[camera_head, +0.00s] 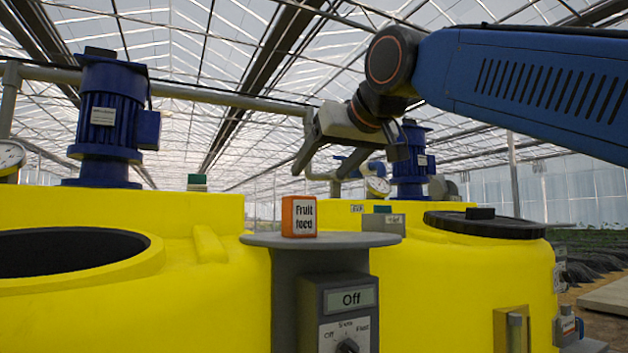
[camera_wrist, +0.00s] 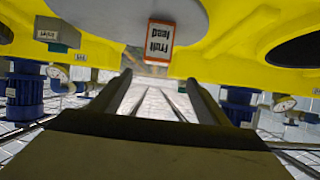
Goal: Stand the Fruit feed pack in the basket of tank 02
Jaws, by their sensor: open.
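The Fruit feed pack (camera_head: 299,217), a small orange box with a white label, stands upright on a round grey stand top (camera_head: 345,240). In the wrist view the pack (camera_wrist: 159,41) appears upside down, just beyond my open jaws. My gripper (camera_head: 322,166) is open and empty, above and behind the pack in the head view; its two fingers (camera_wrist: 158,77) show apart in the wrist view. A small grey box (camera_head: 383,224) with a label is on the yellow tank at right, also in the wrist view (camera_wrist: 57,33); I cannot tell whether it is the basket. No tank number is readable.
The left yellow tank (camera_head: 80,212) has a round open hatch (camera_head: 65,252); the right one has a closed black lid (camera_head: 485,223). Blue motors (camera_head: 107,125) and a pipe (camera_head: 220,101) stand behind. A grey switch box (camera_head: 346,312) reading Off is below the stand top.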

